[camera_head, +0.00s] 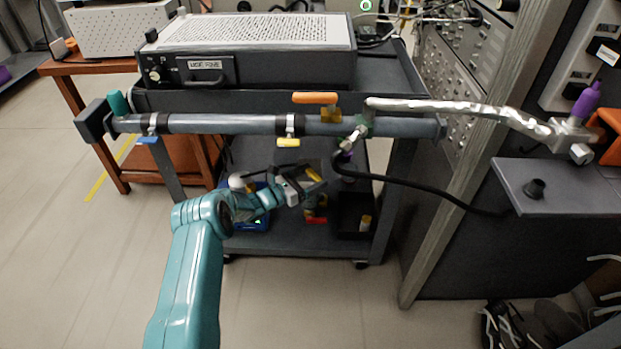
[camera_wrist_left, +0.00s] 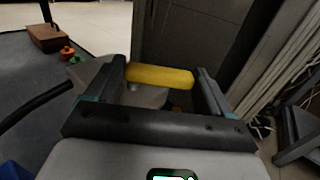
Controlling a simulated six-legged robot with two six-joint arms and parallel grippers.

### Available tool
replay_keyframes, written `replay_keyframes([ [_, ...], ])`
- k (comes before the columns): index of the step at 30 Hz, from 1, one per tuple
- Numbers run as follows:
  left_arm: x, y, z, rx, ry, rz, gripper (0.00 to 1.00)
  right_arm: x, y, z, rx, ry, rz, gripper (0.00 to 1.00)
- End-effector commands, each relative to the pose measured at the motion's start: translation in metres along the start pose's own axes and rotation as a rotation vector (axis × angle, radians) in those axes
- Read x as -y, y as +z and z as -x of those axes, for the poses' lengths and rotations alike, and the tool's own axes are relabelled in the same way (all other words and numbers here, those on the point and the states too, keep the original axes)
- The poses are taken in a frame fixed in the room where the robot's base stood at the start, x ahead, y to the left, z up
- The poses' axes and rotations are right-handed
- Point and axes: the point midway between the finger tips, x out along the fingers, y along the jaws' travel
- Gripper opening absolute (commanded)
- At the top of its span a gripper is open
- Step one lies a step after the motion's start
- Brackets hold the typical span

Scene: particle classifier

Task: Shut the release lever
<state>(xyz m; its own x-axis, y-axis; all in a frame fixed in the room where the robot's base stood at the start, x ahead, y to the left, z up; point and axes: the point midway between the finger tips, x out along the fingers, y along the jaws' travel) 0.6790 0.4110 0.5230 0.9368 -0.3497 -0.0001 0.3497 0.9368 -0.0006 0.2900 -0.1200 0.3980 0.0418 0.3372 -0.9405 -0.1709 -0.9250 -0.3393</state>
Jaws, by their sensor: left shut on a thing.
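My left gripper (camera_head: 312,179) is below the middle of the grey pipe (camera_head: 222,124). It is shut on a yellow cylindrical handle (camera_wrist_left: 160,76), which lies crosswise between the fingers in the left wrist view. A yellow spot (camera_head: 314,173) shows between the fingers in the head view. On the pipe are a blue handle (camera_head: 149,140) and another yellow handle (camera_head: 288,142) on its underside, and an orange handle (camera_head: 315,98) on top. I cannot tell which one is the release lever. My right gripper is not in view.
A silver foil-wrapped tube (camera_head: 455,107) runs right from the pipe. A black hose (camera_head: 415,187) curves to a grey shelf (camera_head: 565,185). The dark cart (camera_head: 300,242) stands behind my gripper with small bins. The floor at the left is clear.

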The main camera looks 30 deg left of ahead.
Motion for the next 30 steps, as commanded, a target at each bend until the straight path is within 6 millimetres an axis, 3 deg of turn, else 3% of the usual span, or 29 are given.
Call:
replay_keyframes([
  [8, 0.003, 0.003, -0.002, -0.002, 0.068, 0.003, 0.51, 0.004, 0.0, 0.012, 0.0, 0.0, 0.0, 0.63],
  [22, 0.007, 0.003, -0.013, -0.003, 0.419, 0.001, 0.51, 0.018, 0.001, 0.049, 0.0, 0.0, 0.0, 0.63],
  [30, 0.006, 0.006, -0.016, -0.003, 0.532, 0.0, 0.51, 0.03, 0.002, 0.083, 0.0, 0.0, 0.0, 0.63],
])
